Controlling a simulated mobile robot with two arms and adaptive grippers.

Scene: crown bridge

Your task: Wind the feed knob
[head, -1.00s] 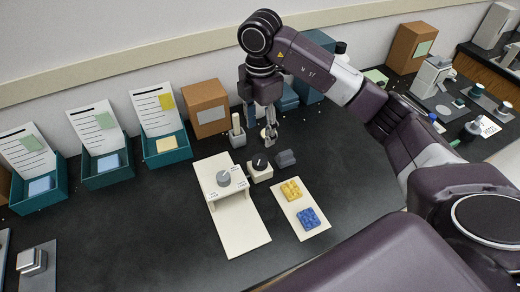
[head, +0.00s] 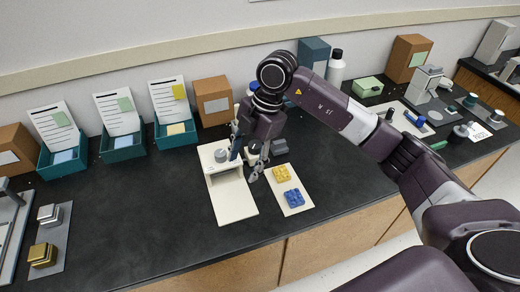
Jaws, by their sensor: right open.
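A grey round knob (head: 221,155) sits on top of a cream bridge-shaped stand (head: 232,199) on the black bench. My right gripper (head: 243,170) points down just right of this knob, at the stand's right edge. Its fingers are apart, and I see nothing held between them. A small cream block with a dark knob, behind the fingers, is mostly hidden by the gripper. I cannot tell from the picture which knob is the feed knob, or whether a finger touches the stand. My left gripper is not in view.
A cream plate (head: 298,208) with a yellow block (head: 281,173) and a blue block (head: 293,198) lies to the right. A dark grey piece (head: 279,147) lies behind it. Teal trays with cards (head: 124,154) and a cardboard box (head: 212,101) line the wall. The bench's left middle is clear.

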